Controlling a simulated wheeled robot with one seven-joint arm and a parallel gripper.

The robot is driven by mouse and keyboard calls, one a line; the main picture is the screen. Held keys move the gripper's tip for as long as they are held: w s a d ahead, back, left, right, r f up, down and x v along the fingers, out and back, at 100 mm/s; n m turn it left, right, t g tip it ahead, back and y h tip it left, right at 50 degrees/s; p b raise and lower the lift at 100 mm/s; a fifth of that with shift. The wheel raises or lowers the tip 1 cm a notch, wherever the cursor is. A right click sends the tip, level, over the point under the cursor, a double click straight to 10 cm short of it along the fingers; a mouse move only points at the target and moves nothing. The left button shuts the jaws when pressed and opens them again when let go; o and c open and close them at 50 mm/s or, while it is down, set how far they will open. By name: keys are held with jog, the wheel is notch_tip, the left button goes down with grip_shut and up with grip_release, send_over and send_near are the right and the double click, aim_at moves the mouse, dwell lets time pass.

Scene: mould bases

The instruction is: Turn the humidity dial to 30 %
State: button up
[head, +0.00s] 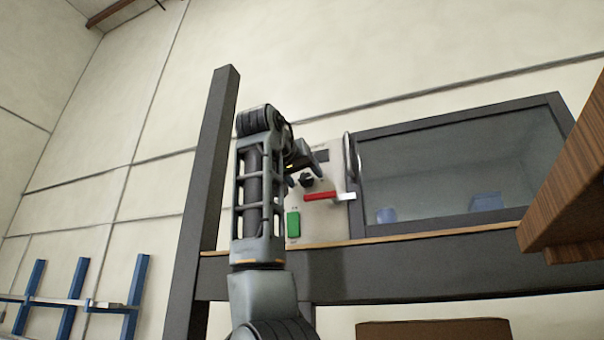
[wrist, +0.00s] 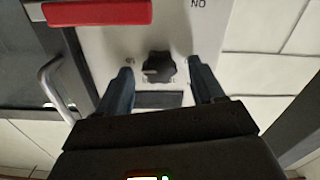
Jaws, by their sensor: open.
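The humidity dial, a dark lobed knob (wrist: 158,67), sits on a light panel (wrist: 105,48) with small markings around it. The markings are too small to read. In the head view the dark knob (head: 306,180) shows beside my arm. My gripper (wrist: 160,82) is open, with one finger on each side of the knob in the wrist view. A gap shows between each finger and the knob, and I cannot tell how far off the fingertips are in depth. In the head view my gripper (head: 312,165) is partly hidden behind my arm.
A red lever (head: 322,196) and a green switch (head: 293,224) are on the same panel below the knob. A dark display (head: 321,156) is above it. A metal handle (head: 352,157) and a framed glass door (head: 450,170) are to the right. A dark post (head: 207,170) stands left.

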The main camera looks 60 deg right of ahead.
jog(key=c, duration=1.1)
jog(key=shift+o, duration=0.2)
jog(key=shift+n, duration=0.3)
jog(key=n, duration=0.5)
jog(key=shift+f, duration=0.1)
jog(key=n+b, duration=0.1)
jog(key=n, duration=0.5)
jog(key=shift+w+f+n, duration=0.1)
jog(key=shift+w+n, duration=0.05)
jog(key=shift+n, duration=0.15)
jog(key=n+b, duration=0.1)
jog(key=n, duration=0.5)
jog(key=shift+f, duration=0.1)
jog(key=n+b, duration=0.1)
jog(key=n, duration=0.4)
jog(key=shift+f, duration=0.1)
jog(key=shift+n, duration=0.4)
